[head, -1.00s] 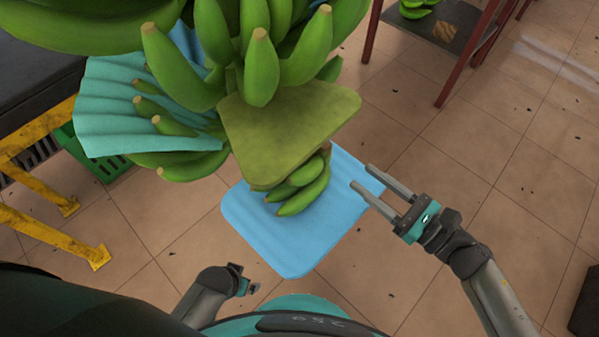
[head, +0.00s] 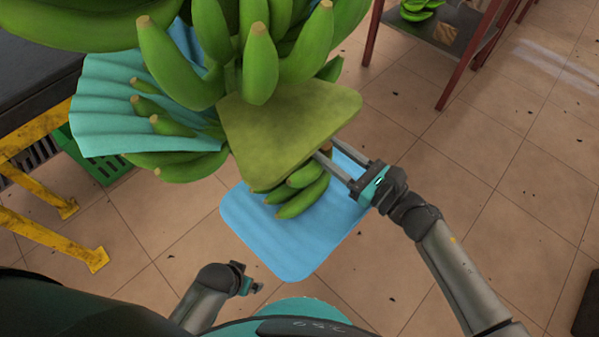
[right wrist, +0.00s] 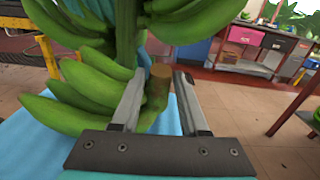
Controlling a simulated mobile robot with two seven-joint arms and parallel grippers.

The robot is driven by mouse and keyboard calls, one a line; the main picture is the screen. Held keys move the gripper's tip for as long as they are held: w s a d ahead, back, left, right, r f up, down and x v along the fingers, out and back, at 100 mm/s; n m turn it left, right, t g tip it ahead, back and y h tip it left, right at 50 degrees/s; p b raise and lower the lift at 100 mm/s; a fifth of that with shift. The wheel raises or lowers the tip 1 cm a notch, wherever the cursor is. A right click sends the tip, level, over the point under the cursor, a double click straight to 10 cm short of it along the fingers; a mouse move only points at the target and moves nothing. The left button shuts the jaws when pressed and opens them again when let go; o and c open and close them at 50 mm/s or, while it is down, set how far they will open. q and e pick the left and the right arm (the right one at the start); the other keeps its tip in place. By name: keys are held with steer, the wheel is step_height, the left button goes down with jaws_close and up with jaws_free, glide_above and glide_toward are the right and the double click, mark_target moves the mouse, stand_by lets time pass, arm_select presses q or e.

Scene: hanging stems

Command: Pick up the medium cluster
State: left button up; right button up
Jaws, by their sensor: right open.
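A cluster of green bananas (head: 304,188) rests on a light blue pad (head: 270,238), partly hidden under an olive-green flat slab. In the right wrist view the green cluster (right wrist: 65,112) spreads to the left, and its brown cut stem end (right wrist: 161,72) shows between the fingers. My right gripper (head: 343,157) is open beside the cluster, one fingertip at the slab's edge. In the right wrist view the open fingers (right wrist: 160,98) stand on either side of the stem; contact cannot be told. My left gripper (head: 249,287) is low near my body, its jaws unclear.
The olive slab (head: 285,130) and a large hanging bunch (head: 265,50) fill the space above. Pale blue wavy sheeting (head: 120,100) lies among the bananas. A yellow frame (head: 45,230) and a green crate (head: 95,160) stand left.

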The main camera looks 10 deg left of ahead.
jaws_close()
stand_by(1.3)
steer(key=shift+r, duration=0.1)
